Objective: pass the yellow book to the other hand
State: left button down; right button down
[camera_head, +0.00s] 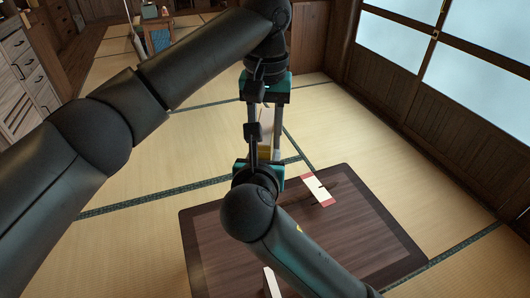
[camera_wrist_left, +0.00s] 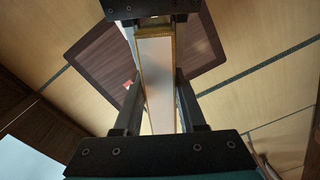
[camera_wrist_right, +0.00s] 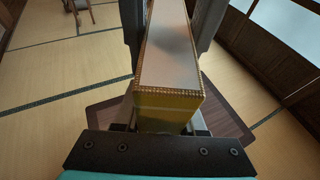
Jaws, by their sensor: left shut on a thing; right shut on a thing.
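The yellow book (camera_head: 266,122) is held in the air above the low table, between my two facing grippers. In the right wrist view its yellow end (camera_wrist_right: 168,110) and pale long face (camera_wrist_right: 168,50) show; in the left wrist view the pale face (camera_wrist_left: 158,80) has a yellow border. My left gripper (camera_head: 263,118) reaches from the far side and is shut on the book. My right gripper (camera_head: 262,148) reaches from the near side and is also shut on it. The fingers partly hide the book in the head view.
The dark low table (camera_head: 380,230) stands below. A white card with red ends (camera_head: 318,190) lies on it. A white object (camera_head: 270,283) is partly hidden by my right arm. Open tatami surrounds the table; drawers (camera_head: 25,70) stand far left.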

pick_arm(q)
jog(key=shift+d, duration=0.15)
jog(key=c, duration=0.9)
grip_release()
jog(key=o, duration=0.5)
jog(key=shift+r, duration=0.15)
